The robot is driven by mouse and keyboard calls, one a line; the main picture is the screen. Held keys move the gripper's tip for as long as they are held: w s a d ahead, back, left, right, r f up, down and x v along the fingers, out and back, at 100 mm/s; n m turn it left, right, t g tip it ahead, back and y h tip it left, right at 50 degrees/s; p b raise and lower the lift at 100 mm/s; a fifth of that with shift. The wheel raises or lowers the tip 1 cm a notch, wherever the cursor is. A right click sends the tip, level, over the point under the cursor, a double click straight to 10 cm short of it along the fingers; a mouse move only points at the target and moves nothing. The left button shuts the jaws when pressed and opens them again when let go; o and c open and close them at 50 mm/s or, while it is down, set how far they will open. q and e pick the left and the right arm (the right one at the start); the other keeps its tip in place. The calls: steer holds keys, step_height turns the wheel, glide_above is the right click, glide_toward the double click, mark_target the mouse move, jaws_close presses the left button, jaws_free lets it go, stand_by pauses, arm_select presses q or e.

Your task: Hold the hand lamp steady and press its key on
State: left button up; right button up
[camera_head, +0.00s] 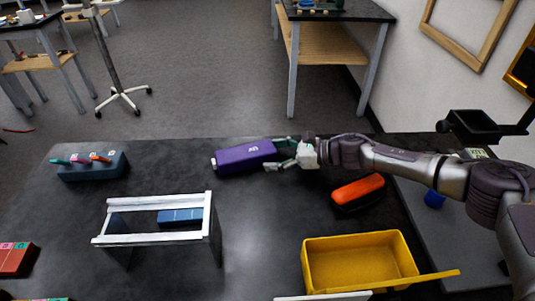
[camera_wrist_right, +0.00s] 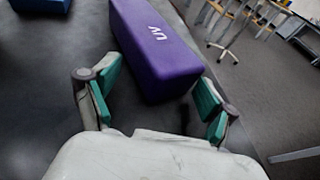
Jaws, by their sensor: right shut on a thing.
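The hand lamp, a purple block marked "UV" (camera_head: 245,157), lies at the back middle of the black table. It also shows in the wrist view (camera_wrist_right: 158,50), its near end between the green finger pads. My right gripper (camera_head: 285,154) comes in from the right and is shut on the lamp's right end. A small pale part (camera_head: 213,162) shows at the lamp's left end; I cannot tell whether it is the key. My left gripper is not in view.
A white-framed stand (camera_head: 150,200) is at front left of the lamp, with a blue box (camera_head: 180,217) by it. A blue holder with coloured pens (camera_head: 92,168) stands far left. An orange-red case (camera_head: 358,190) and a yellow tray (camera_head: 360,264) are at right.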

jaws_close()
steer(key=shift+o, duration=0.8)
jaws_free()
